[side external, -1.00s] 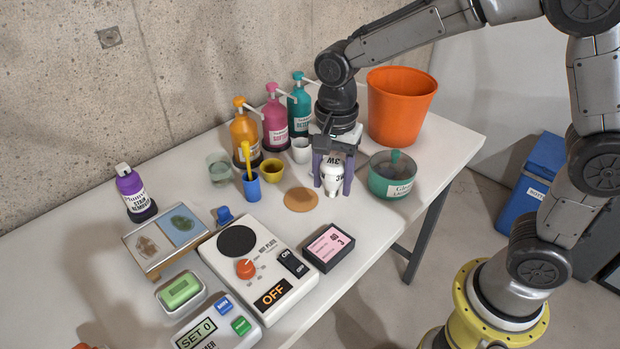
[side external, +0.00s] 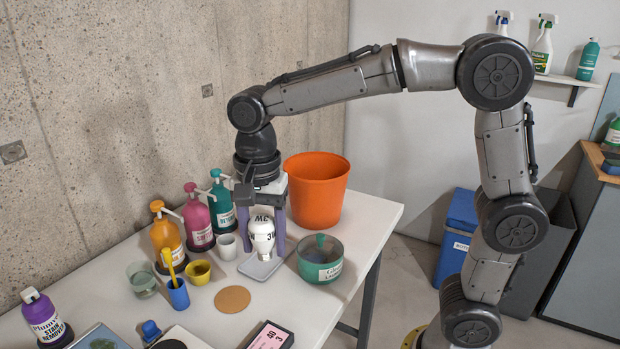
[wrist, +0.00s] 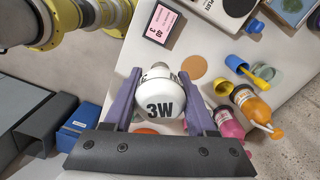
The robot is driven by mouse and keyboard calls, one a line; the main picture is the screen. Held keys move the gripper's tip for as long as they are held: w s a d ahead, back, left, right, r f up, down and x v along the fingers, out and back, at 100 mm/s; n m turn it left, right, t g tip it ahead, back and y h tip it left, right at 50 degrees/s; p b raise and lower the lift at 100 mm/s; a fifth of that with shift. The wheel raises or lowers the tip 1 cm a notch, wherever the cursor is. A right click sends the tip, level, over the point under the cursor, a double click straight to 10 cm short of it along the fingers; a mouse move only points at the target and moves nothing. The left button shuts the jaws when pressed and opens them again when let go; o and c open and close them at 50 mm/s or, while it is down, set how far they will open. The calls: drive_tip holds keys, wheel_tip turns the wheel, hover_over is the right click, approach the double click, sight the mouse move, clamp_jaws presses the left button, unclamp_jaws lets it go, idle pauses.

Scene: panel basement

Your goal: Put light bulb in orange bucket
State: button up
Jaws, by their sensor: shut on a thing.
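A white light bulb (side external: 262,236) marked 3W is held between the purple fingers of my gripper (side external: 264,250). It also shows in the wrist view (wrist: 158,98), between both fingers. In the side view it hangs over a small grey square plate (side external: 262,269); I cannot tell whether it touches the plate. The orange bucket (side external: 318,195) stands upright at the back of the table, behind and to the right of my gripper. Its inside is mostly hidden from this angle. In the wrist view only an orange sliver (wrist: 146,130) shows, below the bulb.
A green bowl (side external: 320,262) stands just right of the bulb. A white cup (side external: 227,247) and pink (side external: 198,220), teal (side external: 222,207) and orange (side external: 166,241) pump bottles stand to the left. A yellow cup (side external: 198,272), blue cup (side external: 178,294) and cork disc (side external: 232,299) are nearer.

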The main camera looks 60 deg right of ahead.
sight(261, 217)
wheel_tip(261, 217, up, 4)
drive_tip(key=shift+w+d+f, duration=0.1)
drive_tip(key=shift+w+f, duration=0.05)
drive_tip(key=shift+f, duration=0.1)
drive_tip(key=w+d+r+n, duration=0.1)
drive_tip(key=w+d, duration=0.4)
drive_tip(key=d, duration=0.3)
drive_tip(key=w+d, duration=0.6)
drive_tip(key=d, duration=0.3)
drive_tip(key=d+f+n, duration=0.1)
drive_tip(key=d+n, duration=0.1)
drive_tip(key=d, duration=2.1)
drive_tip(key=f, duration=1.8)
drive_tip(key=shift+s+a+f, duration=0.2)
drive_tip(key=shift+s+a, duration=0.15)
drive_tip(key=shift+f, duration=2.7)
drive_tip(key=shift+f, duration=0.1)
